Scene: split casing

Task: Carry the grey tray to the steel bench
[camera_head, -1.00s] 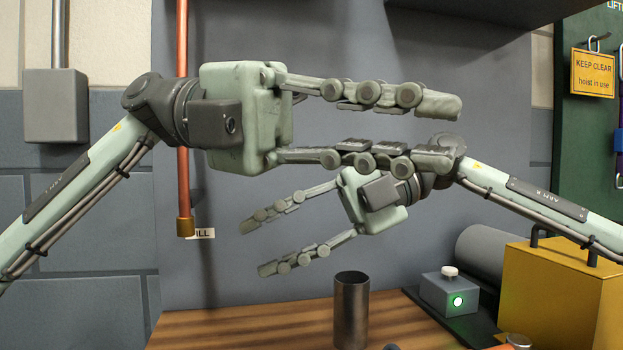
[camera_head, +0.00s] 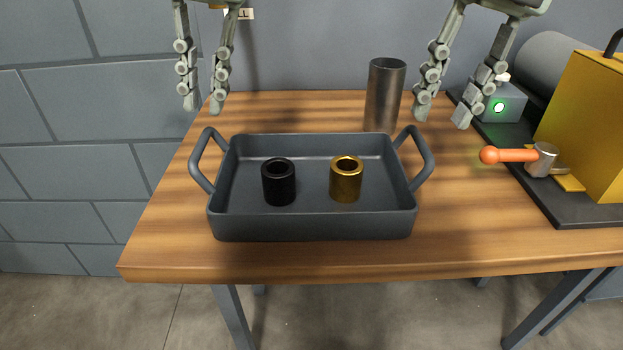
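The grey tray (camera_head: 315,228) sits on a wooden-topped table (camera_head: 200,262) near its front edge. It has a loop handle at its left end and another at its right end. A black hollow cylinder (camera_head: 279,187) and a brass hollow cylinder (camera_head: 346,184) stand upright inside it. My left gripper (camera_head: 203,108) is open and empty, above and behind the left handle. My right gripper (camera_head: 441,118) is open and empty, above and behind the right handle. Neither gripper touches the tray. I see no steel bench that I can identify.
A tall steel cylinder (camera_head: 384,97) stands behind the tray's right side. At the right, a dark base (camera_head: 530,190) carries a yellow housing (camera_head: 590,120), an orange-knobbed lever (camera_head: 515,155) and a grey box with a green light (camera_head: 501,104). Concrete floor (camera_head: 120,310) shows in front.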

